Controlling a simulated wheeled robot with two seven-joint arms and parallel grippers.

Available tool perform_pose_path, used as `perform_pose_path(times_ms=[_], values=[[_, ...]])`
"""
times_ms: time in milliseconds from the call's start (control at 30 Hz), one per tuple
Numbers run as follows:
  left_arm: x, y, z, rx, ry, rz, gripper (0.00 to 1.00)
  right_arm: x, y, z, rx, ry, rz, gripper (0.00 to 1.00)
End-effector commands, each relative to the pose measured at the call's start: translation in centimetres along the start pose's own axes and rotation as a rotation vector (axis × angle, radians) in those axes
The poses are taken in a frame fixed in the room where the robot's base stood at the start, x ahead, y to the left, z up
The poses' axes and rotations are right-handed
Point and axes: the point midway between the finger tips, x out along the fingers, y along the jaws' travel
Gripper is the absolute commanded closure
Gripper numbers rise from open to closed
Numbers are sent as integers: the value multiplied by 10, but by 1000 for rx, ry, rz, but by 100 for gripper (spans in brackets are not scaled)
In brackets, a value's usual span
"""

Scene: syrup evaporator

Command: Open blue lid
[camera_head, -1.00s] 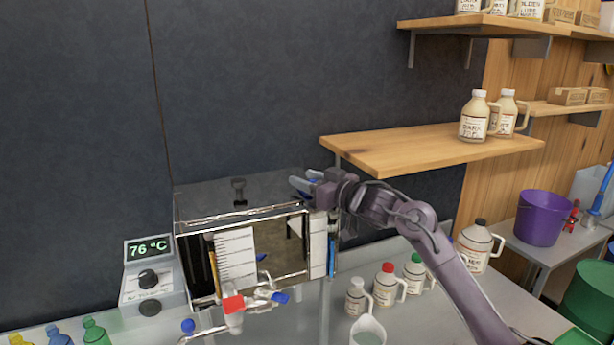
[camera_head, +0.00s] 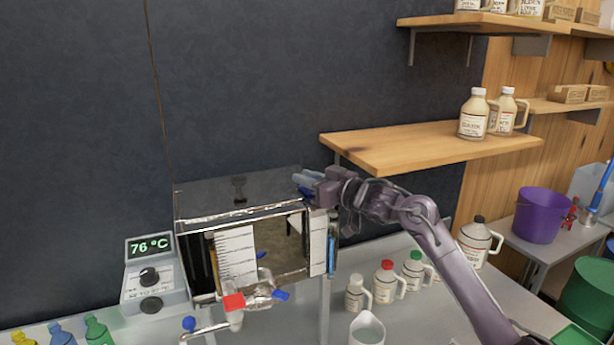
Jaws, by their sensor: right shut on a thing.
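The steel evaporator box (camera_head: 200,209) stands at the middle left, with a glossy top and a small dark knob (camera_head: 239,188) on it. My right gripper (camera_head: 304,182) is at the box's top right back corner, shut on a small blue piece that seems to be the blue lid. The fingers hide most of that piece, and its outline is unclear. I cannot tell whether it is raised. A blue tap handle (camera_head: 281,295) and a red one (camera_head: 233,302) are at the box's lower front. My left gripper is not in view.
A wooden shelf (camera_head: 400,150) juts out above and right of my right gripper. A temperature controller (camera_head: 150,280) reading 76 °C stands left of the box. A purple bucket (camera_head: 539,216) is further right.

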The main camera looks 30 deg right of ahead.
Motion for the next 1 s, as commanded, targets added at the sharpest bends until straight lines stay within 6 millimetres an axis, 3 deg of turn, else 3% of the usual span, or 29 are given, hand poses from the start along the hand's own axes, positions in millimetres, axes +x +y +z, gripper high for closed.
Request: perform_pose_path(times_ms=[100, 333, 767, 800, 933, 1000], values=[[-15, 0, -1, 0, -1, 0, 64, -5, 3, -5, -1, -3, -99, 100], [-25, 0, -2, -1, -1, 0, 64, -12, 4, -3, 0, -2, -274, 100], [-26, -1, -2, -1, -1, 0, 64, -15, 3, -1, 2, 2, -323, 100], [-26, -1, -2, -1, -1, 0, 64, -15, 3, -1, 2, 2, -323, 78], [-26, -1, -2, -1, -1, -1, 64, -15, 3, -1, 2, 1, -323, 61], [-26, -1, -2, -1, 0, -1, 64, -15, 3, -1, 2, 1, -322, 60]])
